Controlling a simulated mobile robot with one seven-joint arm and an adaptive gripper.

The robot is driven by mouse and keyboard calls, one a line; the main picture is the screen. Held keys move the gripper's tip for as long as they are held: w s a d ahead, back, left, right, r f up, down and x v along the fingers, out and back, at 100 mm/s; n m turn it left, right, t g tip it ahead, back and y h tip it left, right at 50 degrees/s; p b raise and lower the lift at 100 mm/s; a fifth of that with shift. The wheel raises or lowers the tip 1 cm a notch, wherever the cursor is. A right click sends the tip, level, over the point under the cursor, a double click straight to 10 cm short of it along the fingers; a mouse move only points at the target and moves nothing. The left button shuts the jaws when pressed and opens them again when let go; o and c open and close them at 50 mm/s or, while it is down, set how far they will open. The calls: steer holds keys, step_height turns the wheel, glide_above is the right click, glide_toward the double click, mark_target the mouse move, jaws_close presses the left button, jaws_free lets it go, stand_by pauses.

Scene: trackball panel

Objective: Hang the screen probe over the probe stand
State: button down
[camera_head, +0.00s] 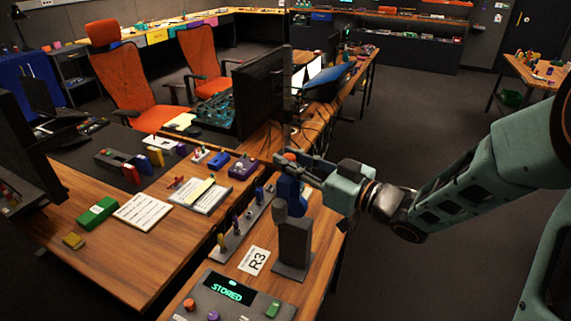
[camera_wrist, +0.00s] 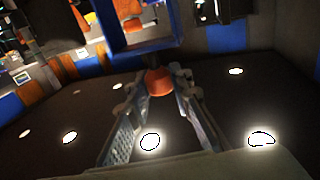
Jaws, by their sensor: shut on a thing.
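The screen probe is a blue piece (camera_head: 290,190) with an orange ball-like end. In the head view it hangs down from my gripper (camera_head: 302,160). In the wrist view my gripper (camera_wrist: 158,88) is shut on the orange end (camera_wrist: 159,80), and the probe's blue square frame (camera_wrist: 112,28) lies beyond the fingertips. A dark grey upright block with a base, apparently the probe stand (camera_head: 295,243), stands on the near desk. A grey rounded knob (camera_head: 279,209) shows at its left side. The probe appears above and behind the stand; I cannot tell whether they touch.
A grey rack (camera_head: 232,243) of coloured pegs stands left of the stand, with an R3 card (camera_head: 254,261) and a panel reading STORED (camera_head: 226,295) in front. A monitor (camera_head: 262,92) stands behind. Open floor lies to the right of the desk.

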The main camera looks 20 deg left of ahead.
steer(key=shift+w, duration=3.25)
steer(key=b, duration=0.8)
glide_above(298, 207)
steer(key=w, duration=0.3)
steer(key=f, duration=0.7)
steer(key=a+f, duration=0.1)
steer(key=f, duration=0.2)
steer(key=shift+s+f, duration=0.2)
steer(key=shift+f+b, duration=2.9)
steer(key=shift+f, duration=1.2)
steer(key=c, duration=1.7)
jaws_free()
steer(key=shift+o, duration=0.2)
steer(key=shift+d+f, duration=0.1)
